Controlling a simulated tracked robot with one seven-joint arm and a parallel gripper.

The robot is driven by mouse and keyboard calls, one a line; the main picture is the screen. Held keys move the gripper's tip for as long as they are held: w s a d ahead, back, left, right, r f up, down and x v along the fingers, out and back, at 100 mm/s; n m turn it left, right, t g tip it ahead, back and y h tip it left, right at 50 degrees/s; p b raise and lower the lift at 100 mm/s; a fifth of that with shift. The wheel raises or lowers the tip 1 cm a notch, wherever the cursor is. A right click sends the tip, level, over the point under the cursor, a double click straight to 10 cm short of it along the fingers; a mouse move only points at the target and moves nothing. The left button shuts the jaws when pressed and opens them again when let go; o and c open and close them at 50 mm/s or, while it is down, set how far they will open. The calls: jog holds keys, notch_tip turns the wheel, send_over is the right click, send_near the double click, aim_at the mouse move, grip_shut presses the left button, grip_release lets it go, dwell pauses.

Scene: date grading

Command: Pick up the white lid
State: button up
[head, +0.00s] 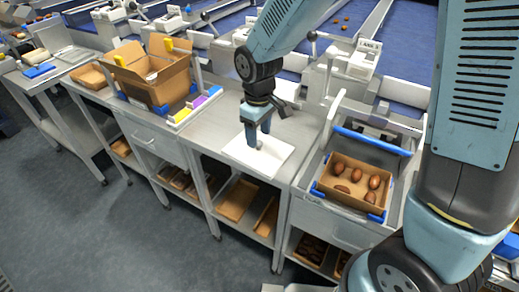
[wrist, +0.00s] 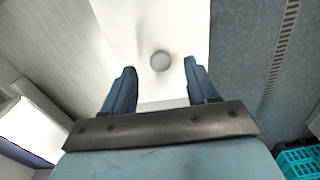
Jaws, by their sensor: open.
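The white lid (head: 262,157) lies flat on the grey metal table, below my gripper (head: 257,140) in the head view. In the wrist view the white lid (wrist: 185,28) fills the upper middle, with a small round grey knob (wrist: 160,61) on it. My gripper (wrist: 156,85) is open, its two blue fingers apart. The knob shows between and just past the fingertips, with nothing held. In the head view the fingers partly hide the middle of the lid. I cannot tell the exact height of the fingertips above the lid.
A cardboard tray (head: 331,196) with several brown dates stands on the right station, beside a blue-gripped bar (head: 372,141). An open cardboard box (head: 128,66) stands at the left. Bare tabletop (head: 291,127) lies around the lid. A turquoise crate (wrist: 297,163) shows low right in the wrist view.

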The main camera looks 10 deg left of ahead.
jog(key=shift+f, duration=1.4)
grip_shut()
jog(key=shift+r, duration=0.15)
